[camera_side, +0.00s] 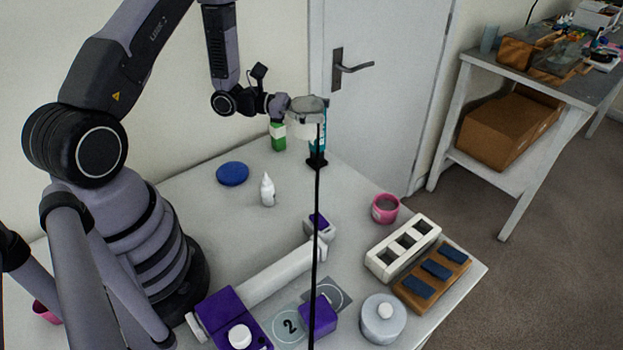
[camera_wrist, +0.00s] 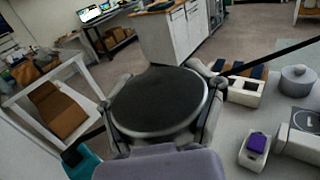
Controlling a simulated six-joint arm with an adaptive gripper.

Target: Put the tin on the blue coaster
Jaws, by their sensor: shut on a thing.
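My gripper (camera_side: 305,108) is high above the back of the table. It is shut on the tin, a round, pale-sided thing with a dark top (camera_wrist: 158,100) that lies between the two fingers in the wrist view. In the side view the tin's pale side (camera_side: 302,131) shows under the fingers, well clear of the table. The blue coaster (camera_side: 232,173) is a flat round disc on the table, to the left of and below my gripper in the picture. Its top is bare. I do not make it out in the wrist view.
A green bottle (camera_side: 278,136) and a teal one (camera_side: 317,152) stand near my gripper. A white dropper bottle (camera_side: 267,190) stands near the coaster. A pink cup (camera_side: 385,208), white rack (camera_side: 403,248) and lidded grey pot (camera_side: 383,318) are at right. A thin black line crosses the side view.

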